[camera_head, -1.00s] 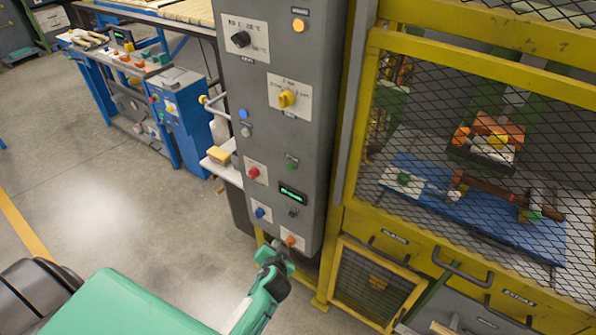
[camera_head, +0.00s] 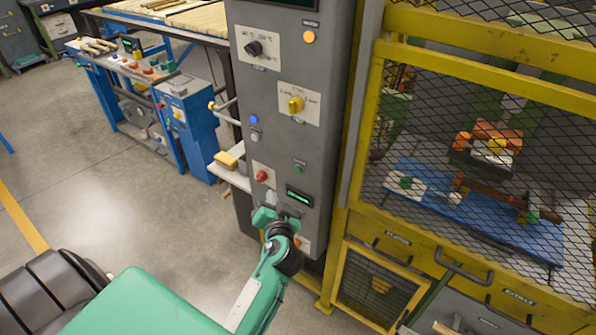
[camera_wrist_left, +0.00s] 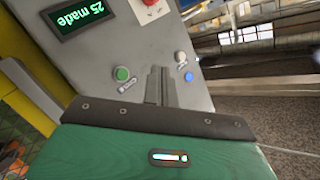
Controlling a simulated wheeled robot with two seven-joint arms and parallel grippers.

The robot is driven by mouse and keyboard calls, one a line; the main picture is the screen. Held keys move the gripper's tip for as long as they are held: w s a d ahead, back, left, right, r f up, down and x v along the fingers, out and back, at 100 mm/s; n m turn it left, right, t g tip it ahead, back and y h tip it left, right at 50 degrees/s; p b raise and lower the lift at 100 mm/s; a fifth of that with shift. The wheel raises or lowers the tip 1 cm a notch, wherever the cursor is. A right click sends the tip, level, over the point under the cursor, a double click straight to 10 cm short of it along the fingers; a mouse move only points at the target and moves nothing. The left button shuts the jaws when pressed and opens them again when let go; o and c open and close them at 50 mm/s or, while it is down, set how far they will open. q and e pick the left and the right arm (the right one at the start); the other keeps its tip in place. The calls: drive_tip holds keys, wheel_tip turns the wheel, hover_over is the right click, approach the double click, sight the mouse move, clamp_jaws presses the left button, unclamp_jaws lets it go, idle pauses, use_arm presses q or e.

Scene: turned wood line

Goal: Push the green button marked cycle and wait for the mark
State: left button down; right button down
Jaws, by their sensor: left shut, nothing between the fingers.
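The green button (camera_head: 299,163) sits on the grey control cabinet (camera_head: 285,60), above a small lit display (camera_head: 299,196). In the left wrist view the green button (camera_wrist_left: 122,73) has a small label beside it that I cannot read. The display (camera_wrist_left: 77,15) there shows a number and the word "made". My left gripper (camera_head: 270,198) is in front of the lower panel, below and left of the button in the head view. Its fingers (camera_wrist_left: 160,72) are shut and empty, appearing between the green button and a white button (camera_wrist_left: 181,57). My right gripper is out of view.
A yellow mesh guard (camera_head: 470,130) stands on the right. A small shelf (camera_head: 230,174) juts out left of the cabinet.

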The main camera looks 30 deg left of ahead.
sight(298, 170)
use_arm(q)
drive_tip(key=shift+w, duration=0.1)
drive_tip(key=w+b, duration=0.1)
drive_tip(key=w, duration=0.7)
drive_tip(key=shift+w+d, duration=0.3)
drive_tip(key=shift+d, duration=0.05)
drive_tip(key=shift+w, duration=0.1)
idle(1.6)
drive_tip(key=shift+w+b, duration=0.35)
drive_tip(key=shift+b, duration=0.05)
drive_tip(key=shift+w, duration=0.35)
idle(0.5)
drive_tip(key=shift+s, duration=0.8)
drive_tip(key=shift+s, duration=0.1)
